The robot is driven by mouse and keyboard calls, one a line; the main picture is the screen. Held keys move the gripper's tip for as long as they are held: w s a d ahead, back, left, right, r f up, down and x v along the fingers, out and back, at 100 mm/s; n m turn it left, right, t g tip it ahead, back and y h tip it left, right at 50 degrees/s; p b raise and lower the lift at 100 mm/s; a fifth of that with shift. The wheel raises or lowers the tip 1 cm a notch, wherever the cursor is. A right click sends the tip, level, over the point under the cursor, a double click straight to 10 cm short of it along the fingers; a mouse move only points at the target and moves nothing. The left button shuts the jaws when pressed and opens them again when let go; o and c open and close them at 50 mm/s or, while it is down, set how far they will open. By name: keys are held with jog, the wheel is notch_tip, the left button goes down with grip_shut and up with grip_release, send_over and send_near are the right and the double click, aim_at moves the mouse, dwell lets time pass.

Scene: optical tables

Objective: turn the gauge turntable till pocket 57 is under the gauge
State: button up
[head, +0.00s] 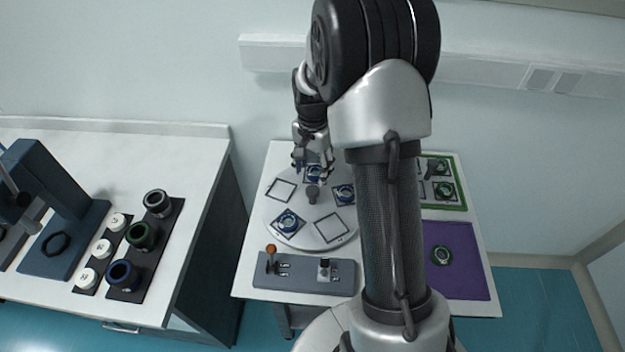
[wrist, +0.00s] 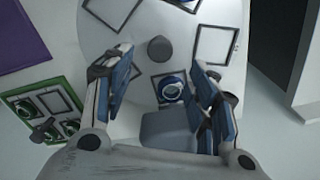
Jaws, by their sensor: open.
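The gauge turntable (head: 308,232) is a round white disc with square-framed pockets and a grey centre knob (head: 312,193). Several pockets hold blue-ringed round parts, one at the front left (head: 289,222) and one at the right (head: 343,194); others look empty. Pocket numbers are unreadable. My gripper (head: 312,166) is over the disc's far side. In the wrist view my gripper (wrist: 162,72) is open, with a blue-ringed part (wrist: 172,89) showing between the fingers and the knob beyond. A grey block (wrist: 168,130) shows nearer the palm; I cannot tell whether it is the gauge.
A grey control panel (head: 306,281) with an orange-topped lever and a black knob stands before the disc. A purple mat (head: 462,272) and a green-edged tray (head: 457,206) lie right. A left bench (head: 205,150) holds ring parts and a dark blue stand (head: 50,175).

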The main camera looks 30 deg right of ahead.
jog(key=shift+r, duration=1.95)
jog(key=s+a+r+n+t, duration=0.1)
jog(key=s+a+r+n, duration=0.25)
jog(key=s+r, duration=0.2)
jog(key=s+a+r+n+t, duration=0.1)
jog(key=s+a+r+n, duration=0.1)
jog(key=s+a+r, duration=0.4)
jog(key=s+a+r+n+t+b, duration=0.1)
jog(key=s+a+n, duration=0.1)
jog(key=s, duration=0.5)
jog(key=s+a+r+n+t, duration=0.1)
jog(key=s+a+r+n, duration=0.1)
jog(key=s+n, duration=0.2)
jog(key=s, duration=0.3)
jog(key=shift+s+a+n+t+b, duration=0.2)
jog(key=shift+a+n+t+b, duration=0.1)
jog(key=shift+a+n+b, duration=0.1)
jog(key=shift+c, duration=0.6)
